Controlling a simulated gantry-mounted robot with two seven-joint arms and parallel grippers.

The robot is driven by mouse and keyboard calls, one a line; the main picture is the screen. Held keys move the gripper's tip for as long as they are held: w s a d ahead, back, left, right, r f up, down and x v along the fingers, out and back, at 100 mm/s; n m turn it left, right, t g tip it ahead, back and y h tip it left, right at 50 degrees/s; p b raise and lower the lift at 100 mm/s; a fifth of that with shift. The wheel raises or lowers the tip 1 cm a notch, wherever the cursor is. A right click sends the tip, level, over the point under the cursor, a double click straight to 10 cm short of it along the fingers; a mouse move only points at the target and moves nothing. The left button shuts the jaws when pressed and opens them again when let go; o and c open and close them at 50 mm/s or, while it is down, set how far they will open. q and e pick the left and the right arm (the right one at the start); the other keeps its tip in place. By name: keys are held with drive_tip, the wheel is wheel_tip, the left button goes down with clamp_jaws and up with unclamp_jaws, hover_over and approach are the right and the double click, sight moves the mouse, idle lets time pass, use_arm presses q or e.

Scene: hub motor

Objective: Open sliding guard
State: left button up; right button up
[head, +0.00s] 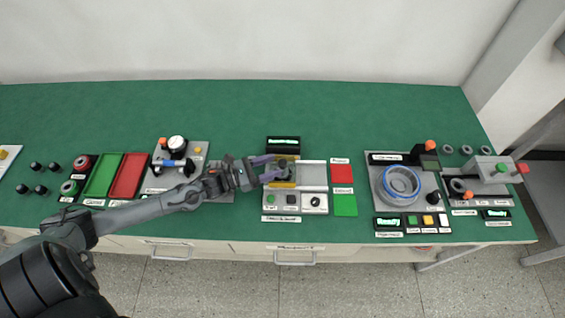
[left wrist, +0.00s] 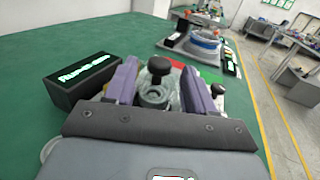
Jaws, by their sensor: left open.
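The middle station holds a grey panel (head: 313,174) between pale rails, which looks like the sliding guard. A dark round knob (head: 284,163) stands at the left end of this station. My left gripper (head: 277,168) reaches in from the left with its purple fingers open around the knob. In the left wrist view the black knob (left wrist: 159,66) stands upright above a grey metal ring (left wrist: 154,96), between the spread fingers (left wrist: 160,88). I cannot tell whether either finger touches it. The gripper hides part of the station's left end. My right gripper is not in view.
A black display box (head: 283,143) stands behind the station and shows in the left wrist view (left wrist: 84,80). Buttons (head: 291,200) lie in front; red (head: 341,174) and green (head: 345,205) pads lie right. A blue-ringed station (head: 401,183) stands farther right. The table's back is clear.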

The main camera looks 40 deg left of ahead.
sight(283, 162)
use_arm(q)
drive_tip(key=shift+x, duration=2.25)
clamp_jaws()
